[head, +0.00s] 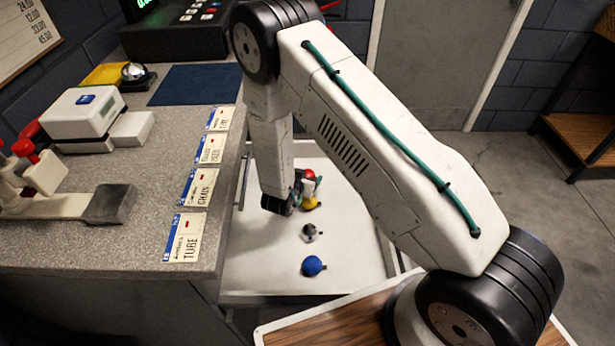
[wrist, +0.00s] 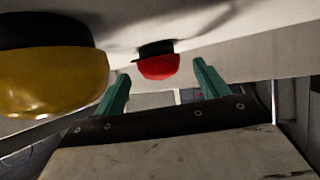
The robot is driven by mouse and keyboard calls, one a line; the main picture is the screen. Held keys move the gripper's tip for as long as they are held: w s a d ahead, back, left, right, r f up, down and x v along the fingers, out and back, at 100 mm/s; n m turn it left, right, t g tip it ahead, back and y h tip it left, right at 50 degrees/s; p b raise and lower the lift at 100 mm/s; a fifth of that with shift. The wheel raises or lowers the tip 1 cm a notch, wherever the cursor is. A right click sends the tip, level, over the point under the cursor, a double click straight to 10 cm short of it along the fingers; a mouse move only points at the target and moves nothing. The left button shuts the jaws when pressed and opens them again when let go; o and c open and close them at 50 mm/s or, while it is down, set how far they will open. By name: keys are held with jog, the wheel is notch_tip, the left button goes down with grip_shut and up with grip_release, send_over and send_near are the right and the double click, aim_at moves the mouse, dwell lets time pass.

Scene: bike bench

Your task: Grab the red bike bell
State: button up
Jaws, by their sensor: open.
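The red bike bell (head: 309,174) sits on a white tray surface (head: 260,245), partly hidden by my arm in the head view. In the wrist view the red bell (wrist: 158,67) appears upside down, with a black base, between and beyond my fingertips. My gripper (wrist: 163,73) is open, its two green fingers apart with nothing held. In the head view my gripper (head: 298,187) is low over the tray, close to the red bell and a yellow bell (head: 310,203). The yellow bell (wrist: 50,80) looms large at left in the wrist view.
A black-and-silver bell (head: 309,232) and a blue bell (head: 313,266) stand in a row nearer the front of the tray. The grey counter (head: 150,190) with labelled cards borders the tray on the left. A wood-topped surface (head: 335,325) lies at the front.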

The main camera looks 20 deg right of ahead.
jog(key=shift+w+d+f, duration=0.3)
jog(key=shift+w, duration=0.1)
jog(key=c, duration=1)
jog(key=shift+c, duration=0.2)
jog(key=shift+r, duration=0.2)
